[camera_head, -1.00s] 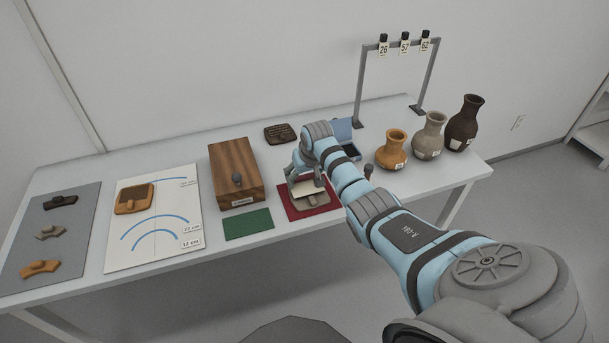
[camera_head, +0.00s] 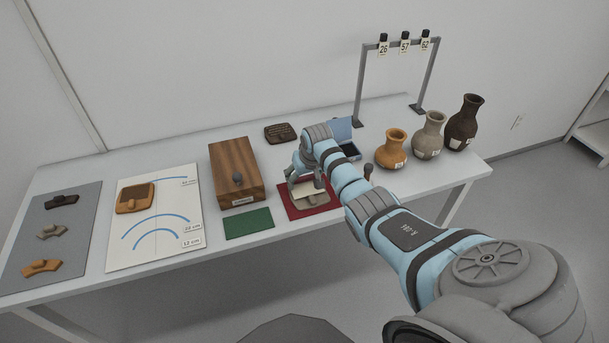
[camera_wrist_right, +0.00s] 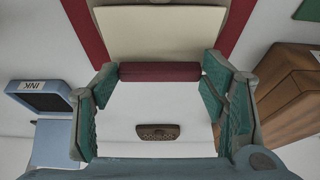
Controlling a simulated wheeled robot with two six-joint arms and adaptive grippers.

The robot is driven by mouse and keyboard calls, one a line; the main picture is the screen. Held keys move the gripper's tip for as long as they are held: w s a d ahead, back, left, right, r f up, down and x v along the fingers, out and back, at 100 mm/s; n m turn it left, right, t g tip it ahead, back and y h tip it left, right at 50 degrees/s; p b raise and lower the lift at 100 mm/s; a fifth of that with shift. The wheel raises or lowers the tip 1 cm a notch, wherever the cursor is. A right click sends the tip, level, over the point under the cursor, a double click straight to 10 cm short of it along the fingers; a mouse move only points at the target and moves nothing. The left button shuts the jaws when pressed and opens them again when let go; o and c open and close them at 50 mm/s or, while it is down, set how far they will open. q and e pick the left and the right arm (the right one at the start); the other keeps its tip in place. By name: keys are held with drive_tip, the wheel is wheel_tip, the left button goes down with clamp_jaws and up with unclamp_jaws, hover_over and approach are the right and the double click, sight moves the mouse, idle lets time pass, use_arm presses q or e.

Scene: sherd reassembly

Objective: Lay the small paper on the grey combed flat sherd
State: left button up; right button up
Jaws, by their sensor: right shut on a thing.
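The small cream paper (camera_head: 309,190) is over the grey flat sherd (camera_head: 312,203) on the dark red mat (camera_head: 331,207). My right gripper (camera_head: 305,183) is shut on the paper at its far edge. In the right wrist view the paper (camera_wrist_right: 160,32) extends beyond my fingertips (camera_wrist_right: 160,72), with a dark red strip between them. The paper hides most of the sherd, so I cannot make out its combing or whether the two touch. My left gripper is not in view.
A wooden box (camera_head: 235,173) and green mat (camera_head: 248,223) stand left of the red mat. A blue ink box (camera_head: 345,140) is behind right, with vases (camera_head: 396,150) beyond it. A dark sherd (camera_head: 281,133) lies behind. A chart board (camera_head: 153,250) is farther left.

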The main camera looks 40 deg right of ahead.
sight(304, 183)
drive_tip(key=shift+f, duration=0.1)
idle(0.6)
drive_tip(key=o, duration=1)
drive_tip(key=shift+o, duration=1.4)
wheel_tip(304, 183, up, 7)
drive_tip(key=p, duration=0.8)
